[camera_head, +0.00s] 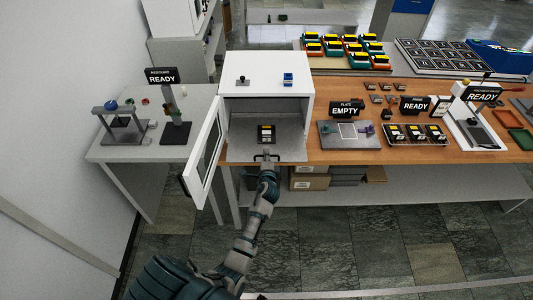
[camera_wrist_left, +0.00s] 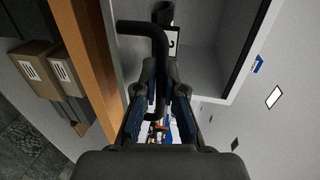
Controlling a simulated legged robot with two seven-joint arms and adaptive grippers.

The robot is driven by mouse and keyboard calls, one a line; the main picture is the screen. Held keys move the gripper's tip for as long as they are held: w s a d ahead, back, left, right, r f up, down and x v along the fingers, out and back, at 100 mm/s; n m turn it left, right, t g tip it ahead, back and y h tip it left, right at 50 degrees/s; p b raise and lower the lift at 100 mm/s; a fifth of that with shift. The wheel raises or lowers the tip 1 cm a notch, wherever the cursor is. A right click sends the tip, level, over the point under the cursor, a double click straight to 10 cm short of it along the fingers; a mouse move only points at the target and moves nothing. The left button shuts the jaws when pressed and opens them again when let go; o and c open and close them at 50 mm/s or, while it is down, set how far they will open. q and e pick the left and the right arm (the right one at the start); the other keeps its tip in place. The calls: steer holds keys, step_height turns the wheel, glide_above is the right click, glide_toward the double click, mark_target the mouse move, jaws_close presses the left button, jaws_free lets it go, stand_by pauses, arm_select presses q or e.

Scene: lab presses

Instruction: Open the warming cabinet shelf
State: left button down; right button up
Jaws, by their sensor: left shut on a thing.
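The white warming cabinet (camera_head: 265,75) stands on the wooden bench. Its door (camera_head: 206,150) hangs wide open to the left. A black bar handle (camera_wrist_left: 140,27) is at the shelf's front. My left gripper (camera_head: 266,162) is at this handle, in front of the shelf; in the left wrist view its fingers (camera_wrist_left: 163,90) are shut around the handle. The fingers hide part of the handle. My right gripper is not in view.
A grey side table (camera_head: 105,151) with a press stands left, beyond the open door. A grey plate fixture (camera_head: 349,134) and several trays and cartridges lie right on the bench. Cardboard boxes (camera_head: 309,182) sit under the bench. The floor before it is clear.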

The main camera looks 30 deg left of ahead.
arm_select(q)
steer(key=shift+w+d+f, duration=0.1)
steer(key=shift+w+d, duration=0.05)
steer(key=shift+w, duration=0.15)
steer(key=c, duration=1.5)
jaws_free()
steer(key=shift+w, duration=0.1)
steer(key=shift+c, duration=0.2)
steer(key=shift+w+f, duration=0.1)
steer(key=v, duration=1.1)
steer(key=shift+s, duration=0.4)
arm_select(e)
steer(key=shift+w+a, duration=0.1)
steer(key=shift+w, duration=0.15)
arm_select(q)
steer(key=shift+d, duration=0.1)
